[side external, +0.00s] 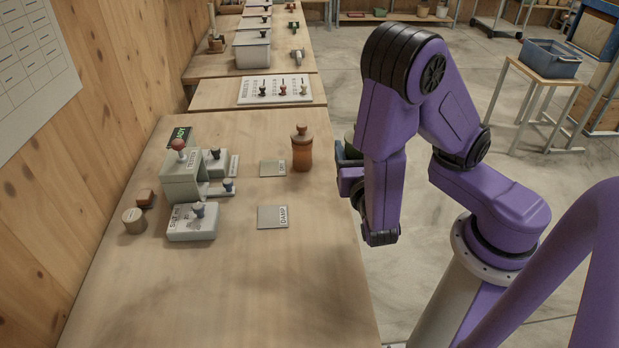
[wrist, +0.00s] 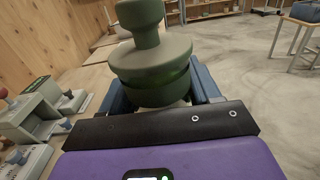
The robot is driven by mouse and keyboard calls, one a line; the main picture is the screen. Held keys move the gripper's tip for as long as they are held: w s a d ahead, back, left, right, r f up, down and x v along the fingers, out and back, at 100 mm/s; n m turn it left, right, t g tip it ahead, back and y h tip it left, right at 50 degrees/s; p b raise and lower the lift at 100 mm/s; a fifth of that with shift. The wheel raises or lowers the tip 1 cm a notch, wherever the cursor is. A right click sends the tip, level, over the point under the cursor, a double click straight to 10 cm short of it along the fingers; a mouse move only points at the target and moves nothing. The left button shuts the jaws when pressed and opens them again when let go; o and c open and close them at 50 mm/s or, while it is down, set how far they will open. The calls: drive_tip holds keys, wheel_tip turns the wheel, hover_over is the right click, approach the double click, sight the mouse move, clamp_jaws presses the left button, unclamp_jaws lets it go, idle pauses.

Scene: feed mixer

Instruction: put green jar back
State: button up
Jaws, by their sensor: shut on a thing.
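The green jar (wrist: 152,62), with a knobbed lid, sits upright between the blue fingers of my gripper (wrist: 160,92) in the wrist view. My gripper is shut on it. In the side external view my gripper (side external: 347,165) is at the right edge of the wooden table, and only a sliver of the green jar (side external: 349,142) shows behind my purple arm. The jar's base is hidden in both views. An orange-brown jar (side external: 302,152) stands on the table, left of my gripper. A greenish square plate (side external: 272,168) lies beside it, and a grey plate marked DAMP (side external: 272,217) lies nearer.
A grey device with a red knob (side external: 182,178) and a low box with a blue knob (side external: 192,222) stand at the table's left. Small wooden pieces (side external: 134,220) are beside them. A white board with stamps (side external: 274,89) lies beyond. The table's front is clear.

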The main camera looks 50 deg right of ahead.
drive_tip(key=w+f, duration=0.3)
drive_tip(key=w, duration=0.1)
drive_tip(key=w+f, duration=0.6)
drive_tip(key=w, duration=0.1)
drive_tip(key=shift+w+a, duration=0.35)
drive_tip(key=shift+f, duration=1.5)
drive_tip(key=o, duration=1)
drive_tip(key=shift+f, duration=0.15)
